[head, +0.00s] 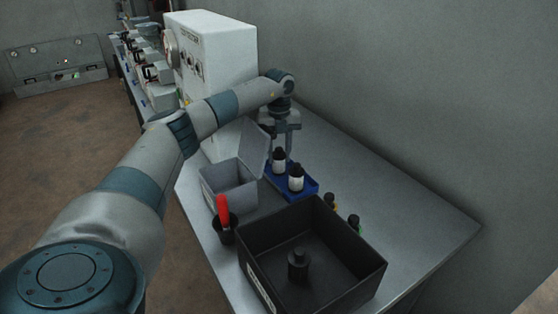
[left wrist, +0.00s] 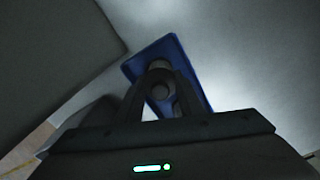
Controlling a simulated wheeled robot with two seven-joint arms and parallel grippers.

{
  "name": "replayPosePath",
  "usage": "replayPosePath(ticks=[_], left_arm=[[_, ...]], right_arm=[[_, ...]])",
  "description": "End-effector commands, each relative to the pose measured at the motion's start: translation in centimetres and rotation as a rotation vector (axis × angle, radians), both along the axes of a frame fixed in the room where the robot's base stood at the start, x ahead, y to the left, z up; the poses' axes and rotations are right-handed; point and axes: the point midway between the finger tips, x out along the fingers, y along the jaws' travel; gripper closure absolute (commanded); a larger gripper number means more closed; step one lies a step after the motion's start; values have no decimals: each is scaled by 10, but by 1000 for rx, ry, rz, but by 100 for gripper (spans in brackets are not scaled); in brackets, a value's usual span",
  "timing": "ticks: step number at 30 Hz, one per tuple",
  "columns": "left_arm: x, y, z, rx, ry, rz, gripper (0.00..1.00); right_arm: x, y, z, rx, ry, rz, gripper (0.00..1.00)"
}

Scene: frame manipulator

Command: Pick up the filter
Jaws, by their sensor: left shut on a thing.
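My left gripper (head: 281,148) points down over the far end of a blue tray (head: 312,190). In the left wrist view its fingers (left wrist: 161,85) close around a dark round-topped thing (left wrist: 161,91) over the blue tray (left wrist: 172,50). I cannot tell whether this is the filter or a bottle cap. Two white bottles with black caps stand in the tray, one right by the fingers (head: 279,161) and one nearer (head: 296,178). A small black cylinder with a narrower top (head: 298,264) stands upright in a black bin (head: 347,284). My right gripper is not in view.
A grey box with its lid raised (head: 228,190) stands left of the tray. A dark cup with a red-handled thing (head: 224,215) stands before it. Two small bottles (head: 354,222) stand right of the bin. A white machine (head: 215,50) is behind. The table's right side is clear.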

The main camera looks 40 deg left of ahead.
Motion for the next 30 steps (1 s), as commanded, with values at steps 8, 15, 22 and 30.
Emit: replayPosePath(ticks=[8, 15, 22, 30], left_arm=[[1, -1, 2, 0, -1, 0, 89], [3, -4, 19, 0, -5, 0, 89], [3, -4, 59, 0, -5, 0, 89], [20, -45, 68, -1, -1, -5, 89]], right_arm=[[3, 2, -1, 3, -8, 0, 69], [25, 10, 8, 21, -70, 2, 69], [34, 14, 11, 26, -70, -5, 69], [27, 0, -3, -3, 11, -15, 69]])
